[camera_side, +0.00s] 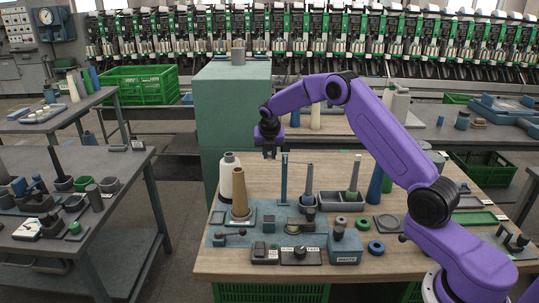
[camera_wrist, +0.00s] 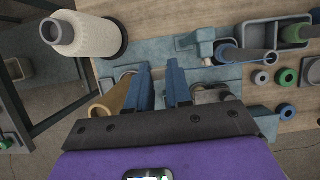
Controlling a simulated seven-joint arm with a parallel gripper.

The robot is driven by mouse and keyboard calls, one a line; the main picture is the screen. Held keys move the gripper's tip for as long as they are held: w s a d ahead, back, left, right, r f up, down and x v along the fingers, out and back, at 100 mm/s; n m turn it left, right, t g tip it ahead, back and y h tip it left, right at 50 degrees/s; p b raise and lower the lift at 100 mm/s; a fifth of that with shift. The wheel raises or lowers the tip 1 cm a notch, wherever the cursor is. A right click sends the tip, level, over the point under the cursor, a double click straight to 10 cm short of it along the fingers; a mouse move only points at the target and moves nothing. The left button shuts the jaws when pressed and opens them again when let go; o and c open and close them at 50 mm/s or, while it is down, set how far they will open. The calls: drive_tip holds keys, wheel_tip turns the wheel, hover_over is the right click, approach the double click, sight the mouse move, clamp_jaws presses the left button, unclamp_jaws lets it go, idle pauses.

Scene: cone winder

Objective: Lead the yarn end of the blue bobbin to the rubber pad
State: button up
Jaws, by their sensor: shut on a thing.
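My gripper (camera_side: 270,154) is above the middle of the winder station, left of the slim blue post (camera_side: 284,180). In the wrist view, its blue fingers (camera_wrist: 163,72) point away from the camera. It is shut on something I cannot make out. A slim grey tube with a bluish foot, possibly the blue bobbin (camera_side: 309,184), stands right of the post. It also shows in the wrist view (camera_wrist: 248,55). A tan cone (camera_side: 240,194) stands below and left of my gripper. I cannot tell which dark part is the rubber pad.
A cream cone (camera_side: 231,178) stands at the left edge of the table. A tube with a green foot (camera_side: 354,182) stands in a grey tray (camera_side: 340,204), with blue cones (camera_side: 375,185) to its right. A switch box (camera_side: 300,254) and a marked block (camera_side: 345,246) sit in front.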

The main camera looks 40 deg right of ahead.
idle(0.4)
drive_tip(key=s+a+f+m, duration=0.1)
drive_tip(key=s+a+f, duration=0.1)
drive_tip(key=f, duration=0.2)
drive_tip(key=s+a+f+m+g, duration=0.1)
drive_tip(key=s+a+f, duration=0.2)
drive_tip(key=f, duration=0.1)
drive_tip(key=s+a+f+m+h, duration=0.1)
drive_tip(key=s+a+f+m, duration=0.1)
drive_tip(key=s+a+f, duration=0.1)
drive_tip(key=shift+a+f, duration=0.1)
drive_tip(key=shift+f, duration=2.15)
drive_tip(key=shift+f, duration=0.55)
drive_tip(key=o, duration=1.2)
drive_tip(key=shift+o, duration=0.2)
wheel_tip(320, 180, up, 7)
idle(0.6)
